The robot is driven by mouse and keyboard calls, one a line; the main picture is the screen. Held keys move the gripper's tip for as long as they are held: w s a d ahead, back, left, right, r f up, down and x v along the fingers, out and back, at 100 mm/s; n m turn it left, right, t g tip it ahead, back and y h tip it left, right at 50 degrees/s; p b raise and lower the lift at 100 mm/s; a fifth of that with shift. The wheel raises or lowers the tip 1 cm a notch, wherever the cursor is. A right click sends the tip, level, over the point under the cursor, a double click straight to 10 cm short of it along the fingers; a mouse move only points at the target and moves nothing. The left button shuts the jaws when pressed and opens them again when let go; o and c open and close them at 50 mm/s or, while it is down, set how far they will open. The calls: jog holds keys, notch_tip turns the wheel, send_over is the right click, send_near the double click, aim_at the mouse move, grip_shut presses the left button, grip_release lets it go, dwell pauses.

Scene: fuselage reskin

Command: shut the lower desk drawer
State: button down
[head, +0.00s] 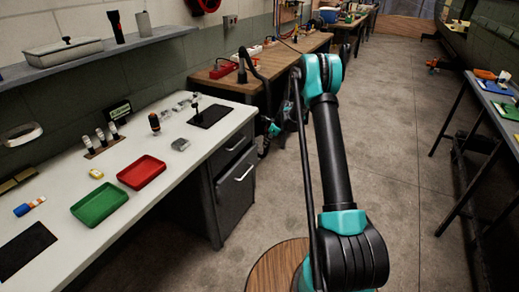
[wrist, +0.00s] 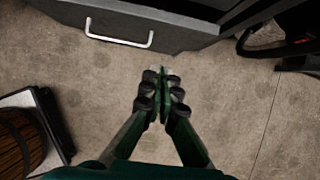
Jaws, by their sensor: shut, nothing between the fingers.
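The lower desk drawer (head: 236,203) is a dark grey front with a pale bar handle (head: 243,173), at the right end of the white-topped desk. It appears to stand out somewhat from the desk, below the upper drawer (head: 236,141). In the wrist view a grey drawer front (wrist: 178,36) with a pale handle (wrist: 119,41) crosses the top. My gripper (wrist: 161,74) is shut and empty, just below that front in the picture, with a small gap of floor between it and the handle. My fingertips are not clear in the head view.
The desk top (head: 185,165) holds a red tray (head: 141,172), a green tray (head: 99,204) and small items. A wooden workbench (head: 285,70) stands beyond the desk. A dark cable-like thing (wrist: 265,48) lies at the upper right in the wrist view. The concrete floor (head: 390,130) to the right is open.

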notch_tip(320, 180, down, 2)
jog(key=s+d+t+y, duration=0.1)
jog(key=s+d+y, duration=0.1)
jog(key=t+y, duration=0.1)
send_near(249, 156)
notch_tip(249, 156, down, 4)
jog(key=shift+w+a, duration=0.45)
jog(key=shift+a, duration=0.4)
jog(key=shift+w+a, duration=0.5)
jog(key=shift+a, duration=0.35)
jog(key=shift+a, duration=0.15)
jog(key=shift+w+a, duration=0.6)
jog(key=shift+a, duration=0.35)
jog(key=shift+w+a, duration=0.6)
jog(key=shift+a, duration=0.45)
